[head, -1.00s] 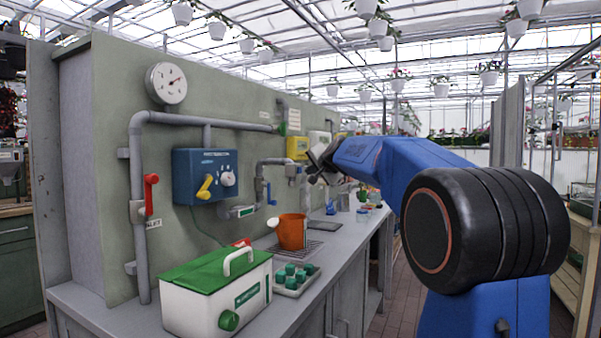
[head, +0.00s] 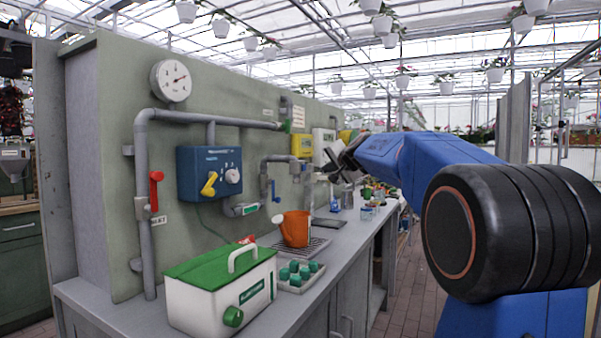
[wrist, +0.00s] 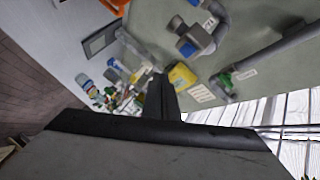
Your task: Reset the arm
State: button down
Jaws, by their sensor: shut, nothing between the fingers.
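My arm is blue with a black joint and reaches toward the back of the bench in the head view. My gripper (head: 338,160) is at its end, in front of the wall panel and above the grey bench top (head: 118,320). In the wrist view my gripper (wrist: 160,82) shows as dark fingers held together with nothing between them. It touches nothing that I can see. The fingertips are small and partly unclear in the head view.
A green-lidded white box (head: 215,295), a tray of green pots (head: 297,275) and an orange watering can (head: 294,229) stand on the bench. The panel carries grey pipes (head: 143,200), a blue switch box (head: 208,173) and a gauge (head: 171,81). A brick-paved aisle (head: 402,300) lies to the right.

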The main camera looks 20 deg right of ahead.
jog(key=s+a+f+n+g+y, duration=0.2)
jog(key=s+a+f+n+g, duration=0.15)
jog(key=s+a+f, duration=0.65)
jog(key=s+a+f+n+g+y, duration=0.15)
jog(key=s+a+f+n, duration=0.25)
jog(key=s+a+f, duration=0.7)
jog(key=s+f+n+g, duration=0.1)
jog(key=s+f+g, duration=0.1)
jog(key=s+f, duration=0.4)
jog(key=s+a+f+n+g+h, duration=0.1)
jog(key=s+f+n, duration=0.1)
jog(key=s+f, duration=0.5)
jog(key=s+f+n+g+h, duration=0.1)
jog(key=s+f, duration=0.6)
jog(key=s, duration=0.9)
jog(key=shift+a+f+n+g, duration=0.15)
jog(key=shift+a+n+g, duration=0.1)
jog(key=shift+n+g, duration=0.5)
